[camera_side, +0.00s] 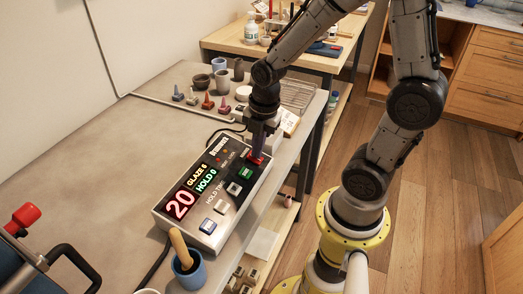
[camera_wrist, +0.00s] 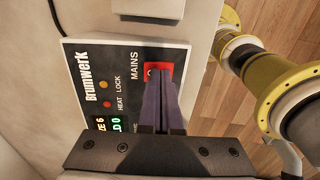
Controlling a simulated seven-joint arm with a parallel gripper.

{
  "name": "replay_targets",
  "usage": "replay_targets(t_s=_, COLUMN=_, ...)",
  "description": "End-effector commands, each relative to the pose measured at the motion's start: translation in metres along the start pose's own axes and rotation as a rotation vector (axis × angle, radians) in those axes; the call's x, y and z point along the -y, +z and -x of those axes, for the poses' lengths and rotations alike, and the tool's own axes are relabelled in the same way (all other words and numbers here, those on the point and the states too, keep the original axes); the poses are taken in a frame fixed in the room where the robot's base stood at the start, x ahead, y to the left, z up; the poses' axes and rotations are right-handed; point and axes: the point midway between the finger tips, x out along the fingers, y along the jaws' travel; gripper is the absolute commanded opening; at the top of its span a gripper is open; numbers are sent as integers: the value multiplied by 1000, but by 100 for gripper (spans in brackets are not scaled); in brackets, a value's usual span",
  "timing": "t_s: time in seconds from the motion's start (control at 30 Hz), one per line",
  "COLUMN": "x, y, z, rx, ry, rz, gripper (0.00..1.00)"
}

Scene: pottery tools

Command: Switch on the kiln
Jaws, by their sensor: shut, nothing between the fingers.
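The kiln's control box (camera_side: 213,190) lies on the grey worktop, its display lit with "20", "GLAZE 6" and "HOLD 0". The red mains switch (camera_side: 262,158) is at the box's far end; in the wrist view the switch (camera_wrist: 151,69) sits beside the word MAINS, partly hidden by my fingers. My gripper (camera_side: 257,152) points down with its fingers shut and empty, the tips at the switch; it also shows in the wrist view (camera_wrist: 160,88). I cannot tell whether the tips touch the switch. Green, white and blue buttons line the box's near side.
A blue cup (camera_side: 188,270) with a wooden-handled tool stands close to the box's near end. Small cones (camera_side: 208,102) and dark pots (camera_side: 222,80) stand behind. A wire rack (camera_side: 297,95) lies at the worktop's far right.

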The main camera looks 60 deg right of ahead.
Motion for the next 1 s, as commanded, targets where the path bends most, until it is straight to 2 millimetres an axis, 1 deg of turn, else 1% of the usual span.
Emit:
replay_targets(t_s=0.4, x=-2, y=0, z=2, rx=0, ry=-4, rz=0, gripper=0)
replay_targets(t_s=0.53, x=0, y=0, z=10, rx=0, ry=0, rz=0, gripper=0)
replay_targets(t_s=0.67, x=4, y=0, z=30, rx=1, ry=3, rz=0, gripper=0)
replay_targets(t_s=1.0, x=21, y=0, z=101, rx=2, ry=4, rz=1, gripper=0)
